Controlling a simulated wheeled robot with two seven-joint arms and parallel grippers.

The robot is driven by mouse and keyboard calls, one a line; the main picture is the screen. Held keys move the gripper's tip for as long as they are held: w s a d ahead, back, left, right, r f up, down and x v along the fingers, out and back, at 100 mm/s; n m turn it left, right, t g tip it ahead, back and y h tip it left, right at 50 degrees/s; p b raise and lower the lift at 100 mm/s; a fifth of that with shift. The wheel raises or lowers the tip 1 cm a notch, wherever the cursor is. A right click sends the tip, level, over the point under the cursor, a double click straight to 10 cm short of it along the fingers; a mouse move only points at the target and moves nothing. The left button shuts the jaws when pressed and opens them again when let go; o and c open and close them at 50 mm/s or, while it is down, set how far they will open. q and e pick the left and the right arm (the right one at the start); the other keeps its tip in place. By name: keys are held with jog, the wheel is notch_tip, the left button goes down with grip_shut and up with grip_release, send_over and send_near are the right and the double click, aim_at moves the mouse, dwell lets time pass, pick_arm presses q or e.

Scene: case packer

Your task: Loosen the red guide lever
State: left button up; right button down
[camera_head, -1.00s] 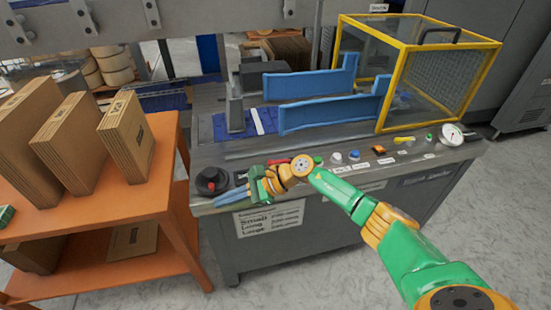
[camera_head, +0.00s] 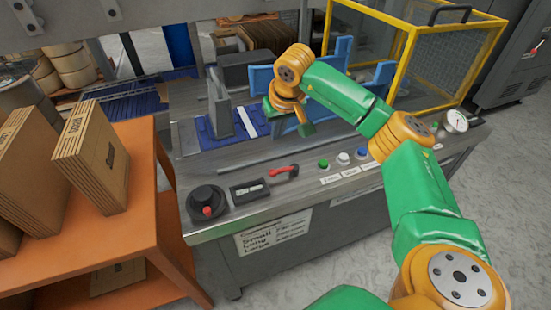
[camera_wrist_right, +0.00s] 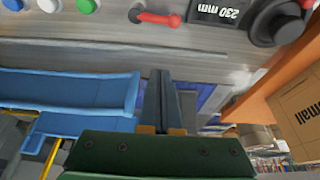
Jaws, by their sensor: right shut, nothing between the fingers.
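The red guide lever (camera_head: 284,171) lies nearly sideways along the front control strip of the grey machine, just right of a small display. It also shows at the top of the right wrist view (camera_wrist_right: 158,18), with its dark pivot at one end. My right gripper (camera_head: 290,112) is behind the lever, over the machine bed by the blue guides, and does not touch the lever. In the right wrist view its two grey fingers (camera_wrist_right: 165,76) are together with nothing between them. In the head view the fingertips are hard to make out. My left gripper is not in view.
A yellow-framed guard (camera_head: 408,50) stands at right. An orange shelf (camera_head: 120,225) holds cartons at left.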

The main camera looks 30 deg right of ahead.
jog(key=x, duration=1)
jog(key=shift+w+a+f, duration=0.1)
jog(key=shift+w+f, duration=0.15)
jog(key=shift+f, duration=0.1)
jog(key=s+p, duration=0.2)
jog(key=s, duration=0.1)
jog(key=shift+s+a, duration=0.1)
jog(key=shift+a, duration=0.25)
jog(key=shift+s+a+f, duration=0.1)
jog(key=shift+s+f, duration=0.05)
jog(key=shift+s, duration=0.2)
jog(key=shift+f, duration=0.1)
jog(key=shift+w, duration=0.1)
jog(key=shift+a, duration=0.1)
